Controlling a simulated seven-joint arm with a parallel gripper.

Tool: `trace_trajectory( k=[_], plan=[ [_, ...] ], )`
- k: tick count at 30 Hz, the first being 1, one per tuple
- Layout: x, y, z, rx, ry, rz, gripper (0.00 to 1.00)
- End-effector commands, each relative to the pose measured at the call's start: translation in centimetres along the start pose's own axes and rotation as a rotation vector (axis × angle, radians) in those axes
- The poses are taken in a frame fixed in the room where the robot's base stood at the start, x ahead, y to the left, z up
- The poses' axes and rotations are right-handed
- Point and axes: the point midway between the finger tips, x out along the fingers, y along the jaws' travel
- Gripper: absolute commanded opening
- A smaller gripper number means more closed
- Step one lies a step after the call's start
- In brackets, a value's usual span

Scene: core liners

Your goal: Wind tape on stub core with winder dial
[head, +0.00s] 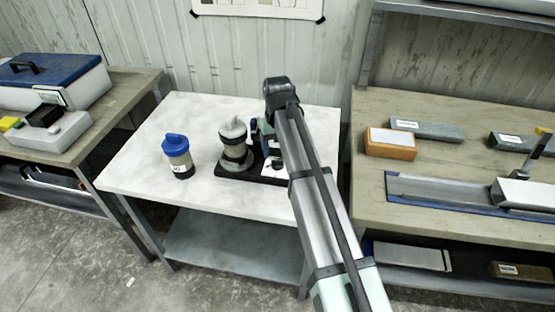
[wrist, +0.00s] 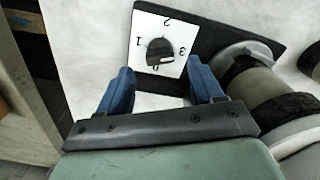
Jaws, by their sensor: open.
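The winder dial is a black knob (wrist: 160,51) on a white plate (wrist: 143,27) marked 0 to 3, on a black base (wrist: 206,38). A pale mark shows on the knob's lower side near the 0; its exact setting is unclear. My gripper (wrist: 160,80) is open, its blue fingers apart on the near side of the dial, with nothing between them. In the head view the winder's black base (head: 228,173) carries an upright stack of grey and dark rings with a pale top (head: 233,129). The stub core and tape cannot be told apart there. My arm partly hides the dial side.
A blue-lidded bottle (head: 177,156) stands left of the winder on the white table (head: 135,165). The right bench (head: 365,190) holds an orange box (head: 390,149), a grey block (head: 427,129) and a long metal tray (head: 435,190). The white table's front left is clear.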

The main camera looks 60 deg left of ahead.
Motion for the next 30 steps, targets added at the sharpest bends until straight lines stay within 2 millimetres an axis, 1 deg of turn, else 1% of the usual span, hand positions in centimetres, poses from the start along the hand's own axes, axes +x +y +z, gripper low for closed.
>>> trace_trajectory(
  k=[1, 3, 6, 9, 15, 23, 26, 30],
  plan=[
    [1.0, 0.0, 0.1, 0.0, -0.002, 0.0, 0.66],
    [2.0, 0.0, 0.1, 0.0, -0.002, 0.0, 0.66],
    [3.2, 0.0, 0.1, 0.0, -0.002, 0.0, 0.66],
    [4.1, 0.0, 0.0, 0.001, -0.002, 0.0, 0.66],
    [5.0, 0.0, 0.0, 0.001, 0.0, 0.0, 0.66],
    [5.1, 0.0, 0.0, 0.001, 0.0, 0.0, 0.66],
    [5.1, 0.0, 0.0, 0.001, 0.0, 0.0, 0.58],
    [5.1, 0.0, 0.0, 0.001, 0.0, 0.0, 0.45]
  ],
)
